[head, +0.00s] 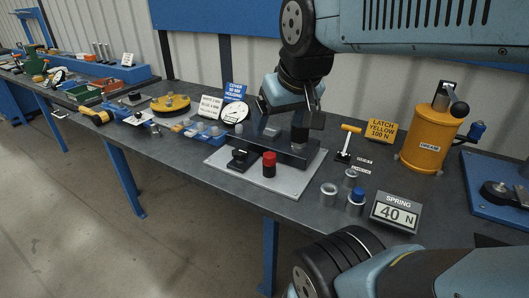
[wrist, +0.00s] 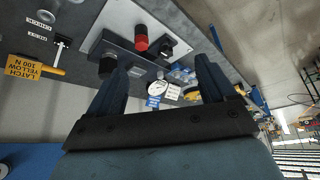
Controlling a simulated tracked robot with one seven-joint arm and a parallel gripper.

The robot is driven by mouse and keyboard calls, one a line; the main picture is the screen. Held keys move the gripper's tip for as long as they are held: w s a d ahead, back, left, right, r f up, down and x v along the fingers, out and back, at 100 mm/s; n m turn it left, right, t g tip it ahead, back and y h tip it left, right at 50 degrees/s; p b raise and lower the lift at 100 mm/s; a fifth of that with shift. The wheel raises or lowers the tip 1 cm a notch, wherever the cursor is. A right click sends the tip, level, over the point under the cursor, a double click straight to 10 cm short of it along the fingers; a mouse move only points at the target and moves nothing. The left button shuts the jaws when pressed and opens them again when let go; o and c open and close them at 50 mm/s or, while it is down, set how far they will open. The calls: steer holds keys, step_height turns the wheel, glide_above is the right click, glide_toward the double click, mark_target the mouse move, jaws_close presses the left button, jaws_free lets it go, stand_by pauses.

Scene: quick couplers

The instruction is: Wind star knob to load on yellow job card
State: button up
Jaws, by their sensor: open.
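The yellow job card (head: 381,130) reads LATCH YELLOW 100 N and stands behind the fixture. It shows upside down in the wrist view (wrist: 26,68). A dark grey block fixture (head: 278,147) lies on a light plate (head: 222,165). A dark knob (head: 299,135) stands at its right end, and a low black knob (head: 240,158) sits on the plate; I cannot tell which is the star knob. The SPRING display (head: 397,211) reads 40 N. My gripper (wrist: 160,82) is open and empty, with its fingers above the fixture; contact with the dark knob is not visible.
A red-capped black cylinder (head: 269,164) stands on the plate's front part. A yellow grease can (head: 427,143) is to the right. Metal rings (head: 329,193) and a blue-topped piece (head: 356,201) sit between plate and display. A yellow-handled lever (head: 347,143) stands behind them.

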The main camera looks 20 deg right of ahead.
steer(key=w+f+n+g, duration=0.1)
steer(key=w+n+g, duration=0.15)
steer(key=w, duration=1.15)
steer(key=n+g, duration=0.2)
steer(key=g, duration=0.1)
glide_toward(240, 150)
step_height(240, 150, down, 9)
steer(key=shift+f, duration=0.1)
steer(key=shift+c, duration=0.5)
steer(key=c, duration=1)
steer(key=shift+o, duration=0.2)
